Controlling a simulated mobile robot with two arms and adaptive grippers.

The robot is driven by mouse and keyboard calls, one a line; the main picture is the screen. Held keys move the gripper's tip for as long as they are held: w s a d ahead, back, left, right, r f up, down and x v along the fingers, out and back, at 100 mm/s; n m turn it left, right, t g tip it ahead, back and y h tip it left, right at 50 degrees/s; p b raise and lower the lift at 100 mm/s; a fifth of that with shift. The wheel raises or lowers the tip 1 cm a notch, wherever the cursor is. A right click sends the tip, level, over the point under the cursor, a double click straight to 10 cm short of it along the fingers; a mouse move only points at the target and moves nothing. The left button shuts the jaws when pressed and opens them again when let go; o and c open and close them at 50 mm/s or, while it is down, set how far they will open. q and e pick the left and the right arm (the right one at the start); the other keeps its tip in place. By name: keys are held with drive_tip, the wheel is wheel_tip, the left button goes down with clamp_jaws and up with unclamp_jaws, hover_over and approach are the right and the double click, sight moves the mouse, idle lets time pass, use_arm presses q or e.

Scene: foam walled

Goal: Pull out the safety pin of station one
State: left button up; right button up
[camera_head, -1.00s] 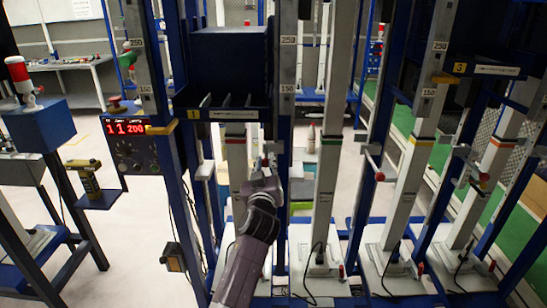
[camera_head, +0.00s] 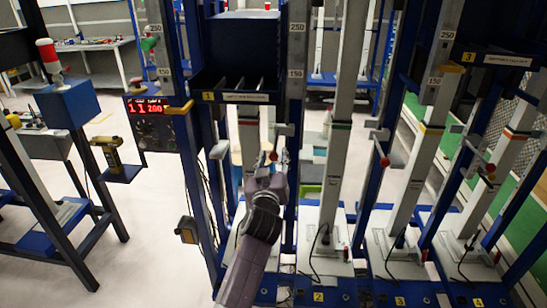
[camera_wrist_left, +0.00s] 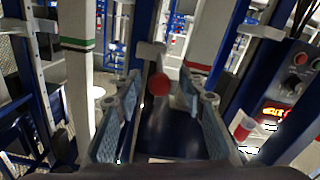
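The safety pin of station one shows as a red ball end (camera_head: 273,157) below a pale bracket (camera_head: 285,130), beside the blue upright. In the left wrist view the red ball (camera_wrist_left: 159,84) lies between my finger pads, with the pale bracket behind it. My left gripper (camera_head: 268,172) reaches up to the pin from below. In the left wrist view the gripper (camera_wrist_left: 160,100) is open, its two pads apart on either side of the ball. The pin's shaft is hidden behind the ball. My right gripper is not in view.
Station one's blue shelf (camera_head: 240,97) with its yellow label stands above my gripper. A control box with a red display (camera_head: 148,120) hangs at left. Other stations with red-ended pins (camera_head: 383,160) stand to the right. Blue uprights and pale columns crowd the gripper.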

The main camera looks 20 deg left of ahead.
use_arm(q)
drive_tip(key=shift+r, duration=0.1)
wheel_tip(320, 180, up, 10)
drive_tip(key=shift+f, duration=0.1)
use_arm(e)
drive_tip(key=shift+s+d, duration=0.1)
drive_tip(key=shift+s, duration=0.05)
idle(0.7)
